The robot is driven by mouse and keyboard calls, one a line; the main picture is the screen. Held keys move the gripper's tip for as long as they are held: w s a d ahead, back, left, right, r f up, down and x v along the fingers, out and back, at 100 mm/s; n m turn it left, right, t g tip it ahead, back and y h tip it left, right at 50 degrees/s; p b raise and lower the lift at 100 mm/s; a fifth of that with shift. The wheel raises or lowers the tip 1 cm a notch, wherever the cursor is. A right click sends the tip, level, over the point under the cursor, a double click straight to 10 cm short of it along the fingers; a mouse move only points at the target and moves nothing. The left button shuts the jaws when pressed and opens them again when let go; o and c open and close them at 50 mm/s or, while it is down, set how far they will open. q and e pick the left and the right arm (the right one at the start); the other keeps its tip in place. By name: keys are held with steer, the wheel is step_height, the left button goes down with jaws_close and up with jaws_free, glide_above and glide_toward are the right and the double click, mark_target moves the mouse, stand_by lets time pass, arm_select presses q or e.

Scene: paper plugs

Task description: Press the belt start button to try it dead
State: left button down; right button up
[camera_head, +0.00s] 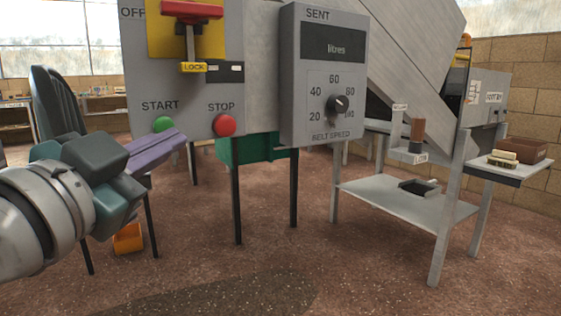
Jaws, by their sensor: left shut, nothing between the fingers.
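The green START button (163,124) is on the lower left of a grey control panel (140,75), under the word START. The red STOP button (225,125) is to its right. My left gripper (178,138) comes in from the left with its purple fingers shut and empty. Its fingertips are just below and right of the START button in the picture, overlapping the button's lower edge. I cannot tell whether they touch it or whether it is pressed in. My right gripper is not in view.
Above the buttons are a red handle (192,10) and a yellow LOCK tag (193,67). A belt speed box (322,120) with a dial (338,105) juts out to the right. A metal stand (400,205) is at the right. Open floor (370,270) lies in front.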

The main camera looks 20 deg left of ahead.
mark_target(164, 126)
arm_select(q)
steer(key=shift+w+d+f, duration=0.15)
steer(key=shift+w+f, duration=0.1)
steer(key=shift+w, duration=0.1)
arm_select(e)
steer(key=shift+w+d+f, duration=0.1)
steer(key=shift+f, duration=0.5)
arm_select(q)
steer(key=shift+f, duration=0.1)
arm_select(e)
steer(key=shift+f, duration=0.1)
arm_select(q)
steer(key=w+a+b, duration=0.3)
steer(key=w+a, duration=0.2)
steer(key=a, duration=0.1)
steer(key=shift+w+a, duration=0.35)
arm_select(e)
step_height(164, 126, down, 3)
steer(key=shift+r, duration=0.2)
arm_select(q)
steer(key=shift+a, duration=0.1)
stand_by(0.9)
